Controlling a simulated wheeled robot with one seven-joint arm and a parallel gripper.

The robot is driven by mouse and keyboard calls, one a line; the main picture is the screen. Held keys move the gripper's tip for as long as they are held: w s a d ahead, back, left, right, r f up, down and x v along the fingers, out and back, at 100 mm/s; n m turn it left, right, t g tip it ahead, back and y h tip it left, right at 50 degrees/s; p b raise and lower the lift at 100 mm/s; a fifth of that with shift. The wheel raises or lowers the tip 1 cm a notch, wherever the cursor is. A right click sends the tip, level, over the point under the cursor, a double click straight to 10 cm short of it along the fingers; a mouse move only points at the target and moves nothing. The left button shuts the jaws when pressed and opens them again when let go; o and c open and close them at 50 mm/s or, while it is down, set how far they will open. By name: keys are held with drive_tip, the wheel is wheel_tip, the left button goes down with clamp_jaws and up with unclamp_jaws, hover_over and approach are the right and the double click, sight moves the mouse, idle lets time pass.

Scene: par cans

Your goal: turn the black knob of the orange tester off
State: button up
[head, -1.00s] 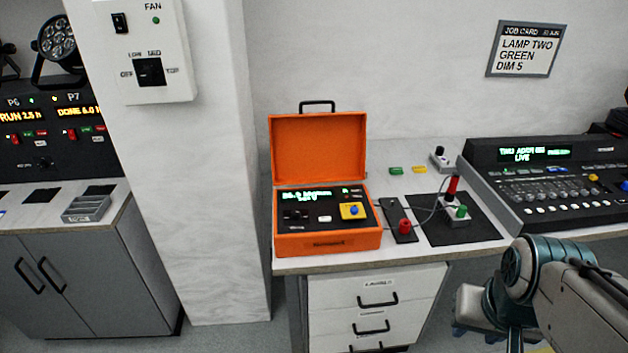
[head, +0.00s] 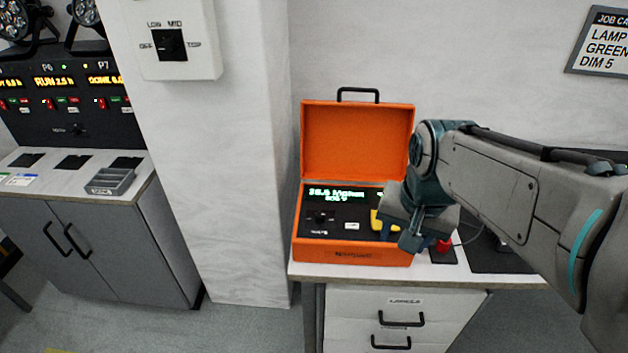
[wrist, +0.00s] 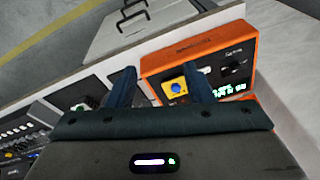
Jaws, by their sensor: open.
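The orange tester (head: 352,256) stands on the bench with its lid up. Its display is lit green and reads roughly 36.6 Mohm, with a second line that looks like 500 V. The black knob (head: 320,217) is on the left of its panel, uncovered; it also shows in the wrist view (wrist: 234,69). My gripper (head: 398,245) is in front of the tester's right side, partly hiding the yellow block with the blue button (wrist: 175,86). In the wrist view its two fingers are apart and empty, with the knob to the right of them.
A red terminal (head: 444,246) with a cable is just right of my gripper. The raised orange lid (head: 357,140) stands behind the panel. A white pillar (head: 235,180) with a fan switch box (head: 178,38) is on the left. Drawers (head: 390,325) are below the bench.

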drive_tip(key=w+a+r+m+g+b, duration=0.1)
drive_tip(key=w+a+m, duration=0.25)
drive_tip(key=w, duration=0.25)
drive_tip(key=w+a+m+b, duration=0.1)
drive_tip(key=w+a+m, duration=0.25)
drive_tip(key=w, duration=0.25)
drive_tip(key=m+g+b, duration=0.1)
drive_tip(key=m+b, duration=0.1)
drive_tip(key=m, duration=0.5)
hover_over(320, 214)
drive_tip(key=f, duration=0.2)
drive_tip(key=shift+m, duration=0.3)
wheel_tip(320, 214, down, 13)
drive_tip(key=shift+f+b, duration=0.2)
drive_tip(key=shift+b, duration=0.3)
drive_tip(key=c, duration=1)
